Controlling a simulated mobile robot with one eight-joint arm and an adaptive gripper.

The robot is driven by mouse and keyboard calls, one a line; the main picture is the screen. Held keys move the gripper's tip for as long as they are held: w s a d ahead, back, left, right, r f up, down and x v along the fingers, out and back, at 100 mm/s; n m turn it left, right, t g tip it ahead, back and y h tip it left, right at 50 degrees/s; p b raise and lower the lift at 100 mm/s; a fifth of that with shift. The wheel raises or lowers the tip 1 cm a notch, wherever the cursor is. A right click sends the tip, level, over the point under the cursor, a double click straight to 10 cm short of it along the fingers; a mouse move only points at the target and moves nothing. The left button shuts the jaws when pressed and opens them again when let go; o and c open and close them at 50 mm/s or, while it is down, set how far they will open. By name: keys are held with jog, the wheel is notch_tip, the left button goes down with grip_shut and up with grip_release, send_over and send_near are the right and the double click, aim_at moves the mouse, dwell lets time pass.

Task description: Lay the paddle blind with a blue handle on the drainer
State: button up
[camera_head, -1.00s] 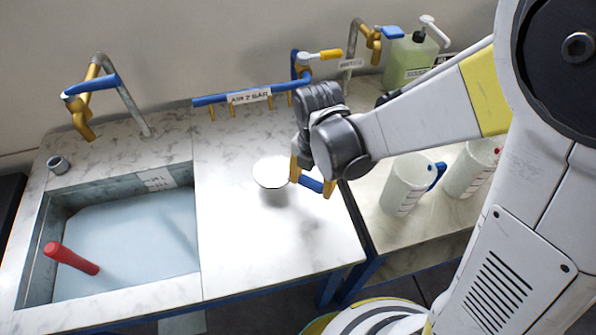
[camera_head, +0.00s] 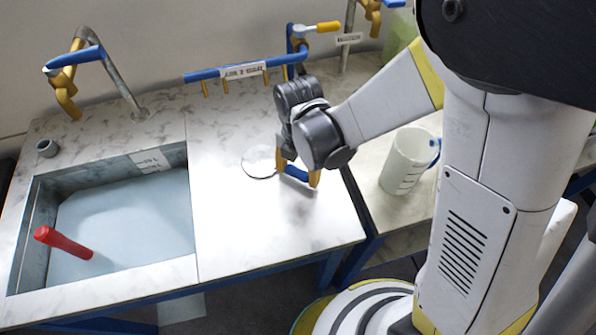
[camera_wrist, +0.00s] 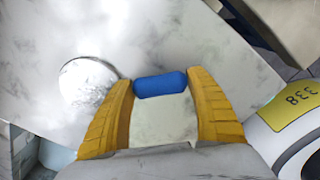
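The paddle blind is a pale, shiny round disc (camera_head: 259,163) with a blue handle (camera_head: 296,173). It is low over the marble drainer (camera_head: 225,225), right of the sink, with a thin dark shadow at its lower edge; I cannot tell whether it fully touches. My gripper (camera_head: 299,174) points down at its right, its yellow fingers at the two ends of the handle. In the wrist view the handle (camera_wrist: 160,85) sits between the fingertips (camera_wrist: 160,88) with no clear gap. The disc (camera_wrist: 88,84) is left of the left finger, which hides the join.
The sink (camera_head: 125,225) at left holds pale liquid and a red handle (camera_head: 63,243) standing out of it. A blue rail with yellow nozzles (camera_head: 240,71) runs behind the drainer. A white beaker (camera_head: 408,160) stands on the right-hand counter. The drainer's front is clear.

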jog(key=shift+o, duration=1.1)
notch_tip(320, 180, up, 12)
jog(key=p, duration=0.5)
jog(key=s+d+r+m+t, duration=0.3)
jog(key=d+r+m, duration=0.3)
jog(key=m, duration=0.8)
jog(key=s+d+r+m+t, duration=0.3)
jog(key=d+r+m, duration=0.3)
jog(key=d+m, duration=0.5)
jog(key=m+t, duration=0.1)
jog(key=m, duration=0.3)
jog(key=shift+d+r+m, duration=0.15)
jog(key=shift+d+m, duration=0.05)
jog(key=shift+m, duration=0.1)
